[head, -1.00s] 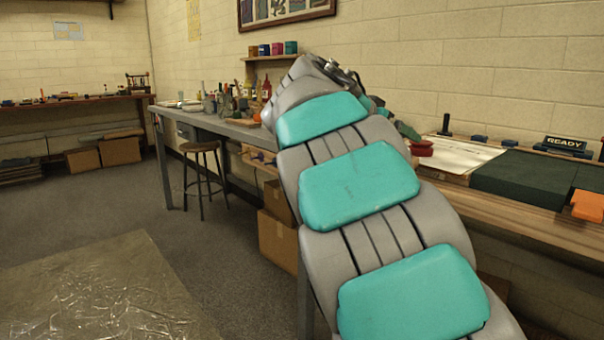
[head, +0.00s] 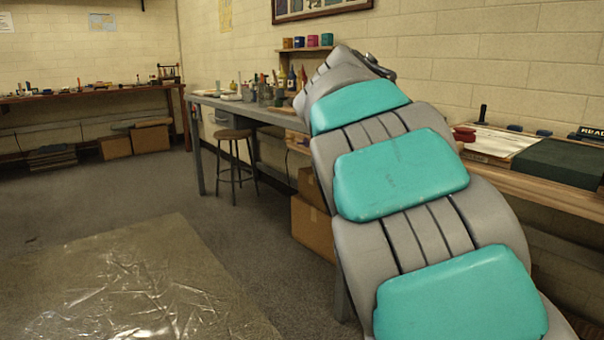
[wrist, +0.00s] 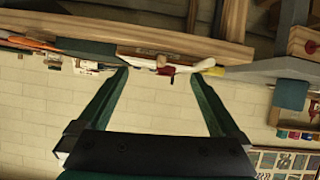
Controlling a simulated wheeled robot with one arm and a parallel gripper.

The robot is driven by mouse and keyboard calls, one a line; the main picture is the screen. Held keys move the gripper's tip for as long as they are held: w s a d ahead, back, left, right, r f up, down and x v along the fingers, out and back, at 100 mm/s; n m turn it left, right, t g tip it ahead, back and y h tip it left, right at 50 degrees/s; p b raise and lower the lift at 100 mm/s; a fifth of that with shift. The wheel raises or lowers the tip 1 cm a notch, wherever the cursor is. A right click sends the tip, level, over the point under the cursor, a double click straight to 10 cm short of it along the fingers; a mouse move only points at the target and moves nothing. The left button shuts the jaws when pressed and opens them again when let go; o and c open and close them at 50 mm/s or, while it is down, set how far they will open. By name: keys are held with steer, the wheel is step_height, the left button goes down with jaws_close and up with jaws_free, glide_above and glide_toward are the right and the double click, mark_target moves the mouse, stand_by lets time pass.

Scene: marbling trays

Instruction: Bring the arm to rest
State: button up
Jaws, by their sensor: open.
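My arm (head: 400,175), grey with teal pads, stretches up and away across the right half of the head view. Its far end bends over near the wall, and my gripper is hidden behind it there. In the wrist view my gripper (wrist: 160,74) shows two dark green fingers, spread wide and open. Nothing is held between them. The wrist picture looks upside down, with the pale block wall behind the fingers and a wooden bench edge above them.
A wooden bench (head: 540,190) with a white sheet (head: 497,142) and a dark green slab (head: 558,162) runs along the right wall. A grey table (head: 205,99), a stool (head: 233,135) and cardboard boxes (head: 312,228) stand left of my arm. Shiny sheeting (head: 140,285) covers floor at lower left.

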steer(key=s+d+f+n+g+y, duration=0.2)
steer(key=s+f+n+g+y, duration=0.25)
steer(key=s+f, duration=1.35)
steer(key=s+a+f+n+g+y, duration=0.2)
steer(key=s+a+f, duration=0.3)
steer(key=s+f, duration=0.3)
steer(key=s+a+f+n+g+y, duration=0.2)
steer(key=s+a+f, duration=0.4)
steer(key=s, duration=1)
step_height(320, 180, down, 3)
steer(key=shift+s+a+r+n+y, duration=0.25)
steer(key=shift+n+y, duration=0.3)
steer(key=shift+y, duration=0.2)
steer(key=shift+g, duration=0.25)
